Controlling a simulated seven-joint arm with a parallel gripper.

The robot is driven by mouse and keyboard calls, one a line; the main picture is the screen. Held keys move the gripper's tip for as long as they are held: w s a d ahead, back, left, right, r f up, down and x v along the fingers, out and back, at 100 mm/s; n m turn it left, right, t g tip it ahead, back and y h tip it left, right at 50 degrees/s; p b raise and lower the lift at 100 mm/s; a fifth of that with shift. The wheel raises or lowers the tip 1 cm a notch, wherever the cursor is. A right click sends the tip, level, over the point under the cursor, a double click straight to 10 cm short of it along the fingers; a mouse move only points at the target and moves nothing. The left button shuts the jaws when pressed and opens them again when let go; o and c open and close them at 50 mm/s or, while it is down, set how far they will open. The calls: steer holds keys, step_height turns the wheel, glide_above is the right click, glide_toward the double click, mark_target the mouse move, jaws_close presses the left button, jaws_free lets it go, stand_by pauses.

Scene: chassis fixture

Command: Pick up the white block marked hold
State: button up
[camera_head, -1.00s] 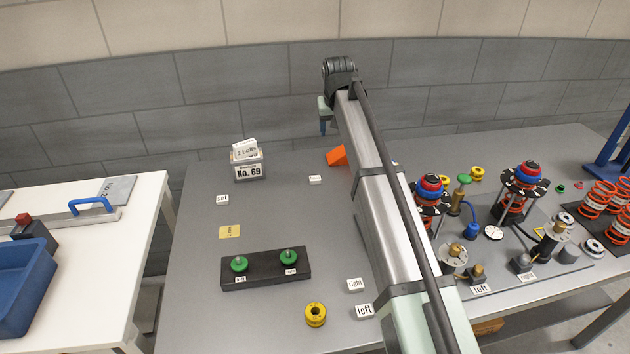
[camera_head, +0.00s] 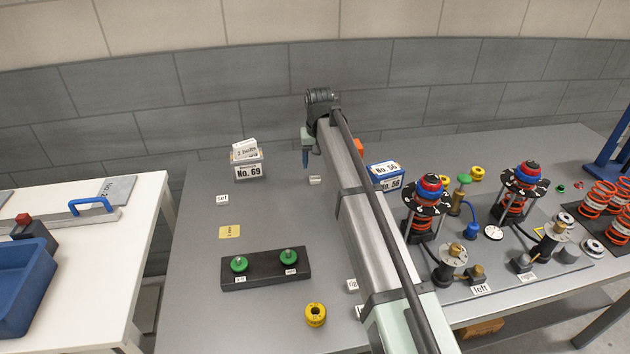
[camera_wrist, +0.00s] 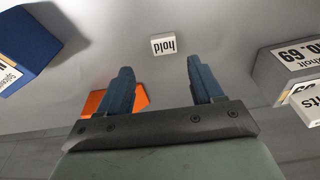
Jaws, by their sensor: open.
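The white block marked hold (camera_wrist: 163,44) lies on the grey table, its label upside down in the wrist view. It stands just beyond my fingertips there, roughly between their lines, with nothing touching it. In the head view the small white block (camera_head: 315,180) lies near the back of the table, its label too small to read. My gripper (camera_wrist: 160,78) is open and empty, its two blue fingers apart. In the head view my gripper (camera_head: 306,160) hangs above the table, a little behind and left of the block.
An orange wedge (camera_wrist: 97,102) is close by my left-hand finger in the wrist view. The No. 69 box (camera_head: 248,172) stands left of the block, a blue box (camera_head: 386,173) right of it. Another white block (camera_head: 222,199) and a black base with green knobs (camera_head: 265,270) are nearer.

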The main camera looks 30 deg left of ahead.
mark_target(315, 178)
steer(key=shift+s+a+f, duration=0.15)
steer(key=shift+f, duration=1.25)
steer(key=shift+s+a+f, duration=0.1)
steer(key=shift+f, duration=1.3)
steer(key=c, duration=1.1)
steer(key=shift+r, duration=0.1)
